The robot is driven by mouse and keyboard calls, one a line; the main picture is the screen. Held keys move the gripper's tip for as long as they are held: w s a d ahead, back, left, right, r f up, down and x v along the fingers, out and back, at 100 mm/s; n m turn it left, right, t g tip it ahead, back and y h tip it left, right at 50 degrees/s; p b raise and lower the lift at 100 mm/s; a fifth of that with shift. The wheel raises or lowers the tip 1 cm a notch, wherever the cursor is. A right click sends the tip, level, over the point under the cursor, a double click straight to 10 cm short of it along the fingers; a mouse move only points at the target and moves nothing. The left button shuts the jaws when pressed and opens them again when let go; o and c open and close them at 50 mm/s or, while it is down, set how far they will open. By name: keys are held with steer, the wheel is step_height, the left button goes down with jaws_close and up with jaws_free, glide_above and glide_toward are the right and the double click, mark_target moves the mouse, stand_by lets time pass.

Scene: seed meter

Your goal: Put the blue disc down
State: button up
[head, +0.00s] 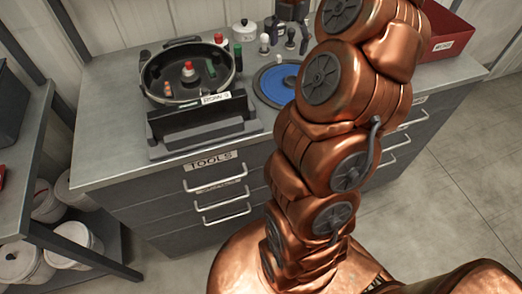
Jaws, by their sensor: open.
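The blue disc (276,86) lies flat on the grey cabinet top, right of the round black pan. A dark ring shows around it, and my copper arm hides its right part. My gripper (288,45) shows as a dark shape at the top, behind the disc and beside my arm. Its fingers point down and are apart, with nothing seen held between them. It is clear of the disc in the picture; its height above the top is hard to tell.
The black pan (149,92) holds several small coloured parts. A black labelled holder (200,123) stands in front of it. A white lidded pot (244,33) and small white-topped pieces stand behind. A red bin (447,31) is at right. A shelf with white buckets is at left.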

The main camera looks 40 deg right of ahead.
steer(key=s+a+m, duration=0.3)
steer(key=a+m, duration=0.1)
steer(key=a, duration=0.6)
steer(key=s+a+m, duration=0.3)
steer(key=a+m, duration=0.1)
steer(key=a, duration=0.5)
steer(key=s+a+f+m+g, duration=0.1)
steer(key=s+a+f+m, duration=0.2)
steer(key=s+a+m, duration=0.2)
steer(key=s+a+f+m+g, duration=0.1)
steer(key=s+a+f+m, duration=0.3)
steer(key=s+m, duration=0.5)
steer(key=s+a, duration=0.1)
steer(key=s, duration=0.3)
steer(key=shift+a, duration=0.35)
steer(key=shift+s, duration=0.1)
